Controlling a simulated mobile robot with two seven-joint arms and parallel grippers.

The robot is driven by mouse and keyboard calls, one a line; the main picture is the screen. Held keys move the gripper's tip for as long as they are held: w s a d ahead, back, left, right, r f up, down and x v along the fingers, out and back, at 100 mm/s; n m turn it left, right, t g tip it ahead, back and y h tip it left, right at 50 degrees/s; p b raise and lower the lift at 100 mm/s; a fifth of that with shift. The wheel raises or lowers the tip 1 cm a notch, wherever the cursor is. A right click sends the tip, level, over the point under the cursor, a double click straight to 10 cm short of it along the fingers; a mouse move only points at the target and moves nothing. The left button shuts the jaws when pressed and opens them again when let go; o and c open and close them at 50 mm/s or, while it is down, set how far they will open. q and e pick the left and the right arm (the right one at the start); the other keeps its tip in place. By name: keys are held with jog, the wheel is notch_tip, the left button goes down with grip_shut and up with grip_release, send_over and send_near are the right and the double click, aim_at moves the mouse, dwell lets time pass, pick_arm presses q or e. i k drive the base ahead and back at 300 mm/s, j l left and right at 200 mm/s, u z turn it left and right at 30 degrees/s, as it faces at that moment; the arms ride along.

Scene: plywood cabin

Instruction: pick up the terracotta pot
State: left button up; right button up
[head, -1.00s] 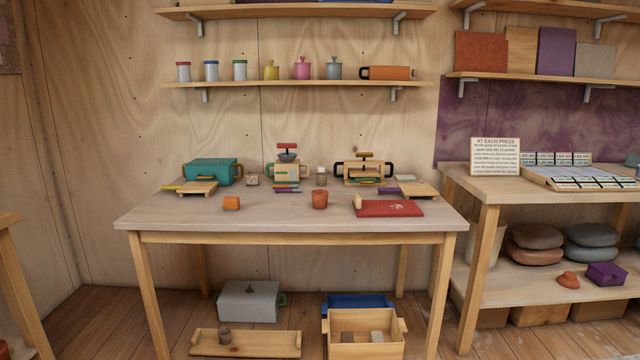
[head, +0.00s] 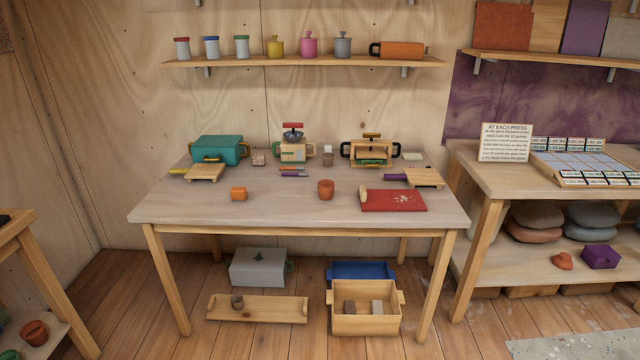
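A small terracotta pot (head: 326,189) stands upright near the front middle of the wooden table (head: 270,212). It has a wider rim at the top. Another terracotta-coloured pot (head: 34,332) sits on the low shelf at the far left. A small terracotta-coloured object (head: 562,261) rests on the lower shelf at the right. Neither of my grippers is in view.
Presses, a teal box (head: 217,149) and boards stand farther back. Under the table are a wooden crate (head: 366,321) and a tray (head: 257,309).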

aim_at(325, 187)
jog(key=i+l+u, duration=0.1)
jog(key=i, duration=0.3)
jog(key=i+l+u, duration=0.1)
jog(key=i, duration=0.35)
jog(key=i+l+u, duration=0.1)
jog(key=i, duration=0.3)
